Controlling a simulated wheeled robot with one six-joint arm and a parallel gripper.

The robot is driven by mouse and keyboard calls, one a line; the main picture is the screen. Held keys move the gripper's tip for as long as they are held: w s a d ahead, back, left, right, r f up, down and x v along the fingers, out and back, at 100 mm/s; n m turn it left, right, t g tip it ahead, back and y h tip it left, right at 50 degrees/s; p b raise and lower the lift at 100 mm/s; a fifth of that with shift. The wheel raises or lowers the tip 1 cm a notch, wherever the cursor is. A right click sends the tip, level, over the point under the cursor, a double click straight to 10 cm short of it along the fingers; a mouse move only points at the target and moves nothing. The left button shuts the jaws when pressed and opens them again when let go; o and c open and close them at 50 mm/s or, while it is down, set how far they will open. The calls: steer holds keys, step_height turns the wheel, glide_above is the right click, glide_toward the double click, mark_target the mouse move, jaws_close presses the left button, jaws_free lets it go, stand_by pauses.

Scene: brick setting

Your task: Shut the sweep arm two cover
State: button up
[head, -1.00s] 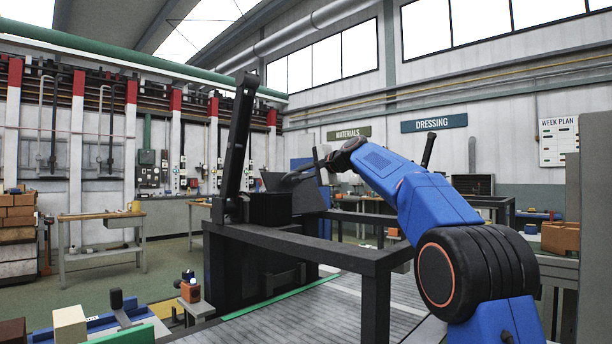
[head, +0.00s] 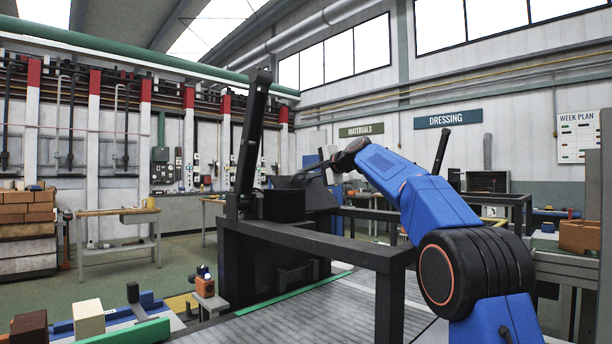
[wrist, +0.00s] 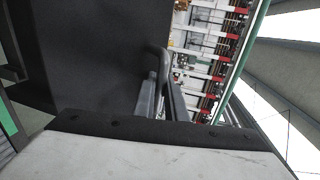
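A dark flat panel, which looks like the cover (head: 318,196), stands tilted on the black machine in the head view. A large dark panel (wrist: 80,50), probably the same cover, fills the upper left of the wrist view. My gripper (head: 318,170) is at the panel's upper edge in the head view, small and dark against it. In the wrist view my gripper (wrist: 160,95) shows as narrow grey fingers beside the panel, with a dark curved piece at their tips. I cannot tell whether they hold anything. Which sweep arm this panel belongs to is not readable.
A black upright bar (head: 250,140) rises left of the panel, and another dark bar (head: 442,150) leans farther right. A black frame (head: 385,262) stands between me and the machine. Open floor lies beyond.

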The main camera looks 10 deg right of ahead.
steer(key=o, duration=0.4)
steer(key=shift+f, duration=0.1)
steer(key=shift+c, duration=0.2)
steer(key=v, duration=1.7)
steer(key=shift+s+d, duration=0.1)
steer(key=shift+s, duration=0.05)
jaws_close()
steer(key=n+t, duration=0.1)
steer(key=n, duration=0.5)
steer(key=f+n+t+y, duration=0.1)
steer(key=n, duration=0.5)
steer(key=a+n+t+y, duration=0.1)
steer(key=n, duration=0.5)
steer(key=shift+s+f, duration=0.2)
steer(key=shift+f, duration=0.2)
